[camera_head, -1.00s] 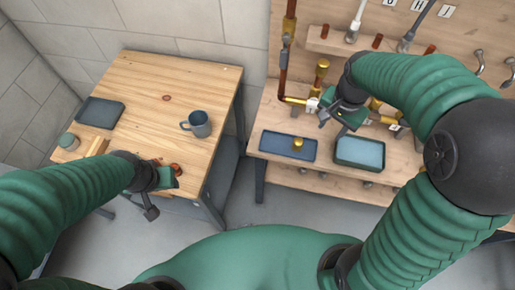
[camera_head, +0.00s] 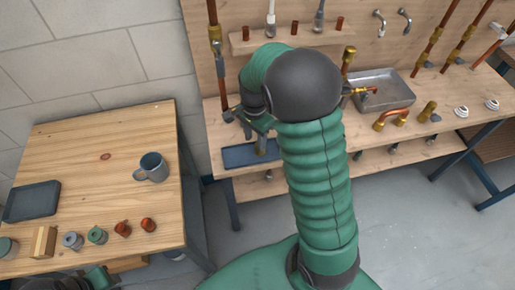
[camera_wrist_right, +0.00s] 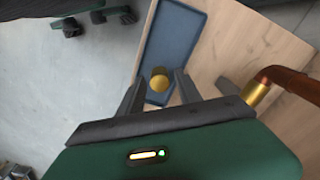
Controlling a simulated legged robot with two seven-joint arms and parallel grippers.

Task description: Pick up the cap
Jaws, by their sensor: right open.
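The brass cap (camera_wrist_right: 159,82) is round and stands in the blue tray (camera_wrist_right: 172,35) in the right wrist view. My right gripper (camera_wrist_right: 157,88) is open, with its two fingers on either side of the cap. I cannot tell whether either finger touches it. In the head view my right gripper (camera_head: 258,130) is over the blue tray (camera_head: 236,157), and the gripper and arm largely hide the cap. My left gripper (camera_head: 98,278) is partly cut off at the bottom left, by the wooden table's front edge, and its jaws are not clear.
The wooden table (camera_head: 90,130) holds a blue mug (camera_head: 152,168), a dark tray (camera_head: 32,201) and several small fittings along its front. A metal basin (camera_head: 385,92), copper pipes and brass fittings are on the workbench. A copper pipe (camera_wrist_right: 290,82) is close to my right gripper.

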